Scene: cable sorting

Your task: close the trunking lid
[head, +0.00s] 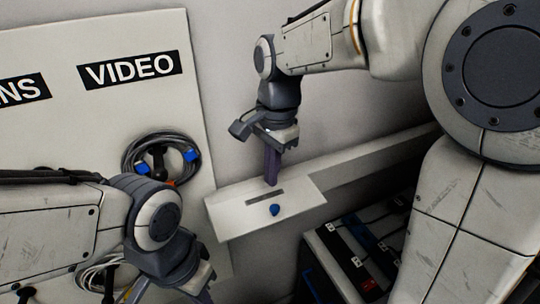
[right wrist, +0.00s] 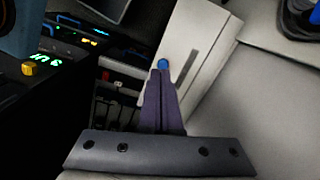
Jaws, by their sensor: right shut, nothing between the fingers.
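The trunking (head: 365,160) is a long pale channel along the wall. At its left end is a pale lid panel (head: 302,205) with a dark slot and a blue knob (head: 275,210). In the right wrist view the lid (right wrist: 205,35) and blue knob (right wrist: 163,63) show just beyond my fingertips. I cannot tell how far the lid stands from closed. My right gripper (head: 271,182) is shut and empty, pointing down over the lid's back edge; contact is unclear. My left gripper is cut off at the bottom edge of the head view, its fingers mostly hidden.
A pale board (head: 100,100) marked VIDEO stands at left. A coiled dark cable with blue plugs (head: 191,155) hangs on it. A dark rack with several cables (head: 365,238) lies below right of the lid. Bare wall (head: 365,110) is behind.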

